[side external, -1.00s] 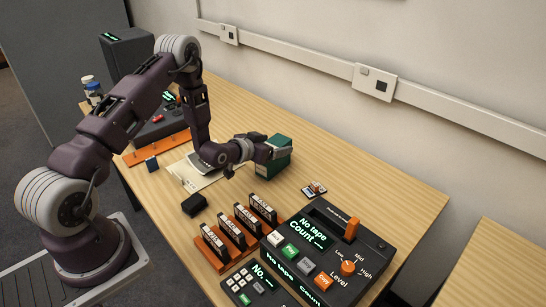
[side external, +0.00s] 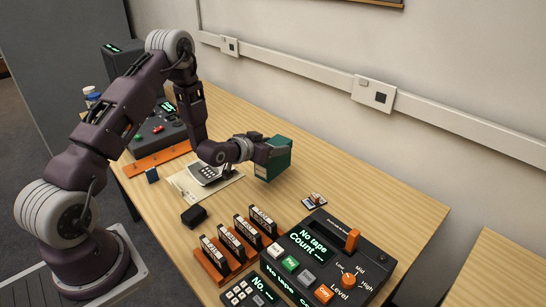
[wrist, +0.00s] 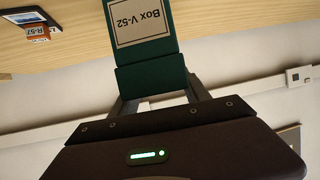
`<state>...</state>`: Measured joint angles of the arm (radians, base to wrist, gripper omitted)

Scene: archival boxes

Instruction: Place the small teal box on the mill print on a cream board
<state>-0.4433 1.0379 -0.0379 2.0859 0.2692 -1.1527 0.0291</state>
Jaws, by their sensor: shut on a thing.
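My gripper (side external: 264,154) is shut on the small teal box (side external: 279,165), and its fingers also show in the wrist view (wrist: 160,103). The box has a cream label reading "Box V-52" (wrist: 142,20). I hold it near the wooden table top, right of the cream board (side external: 233,182); I cannot tell whether it touches the table. A grey keypad-like thing (side external: 206,174) lies on the board, partly under my wrist. I cannot make out a mill print there.
A row of upright labelled holders on orange bases (side external: 238,240) and a large dark console (side external: 340,262) stand at the front. A black block (side external: 194,215) lies left of the holders. Another dark device (side external: 160,128) stands at the back left.

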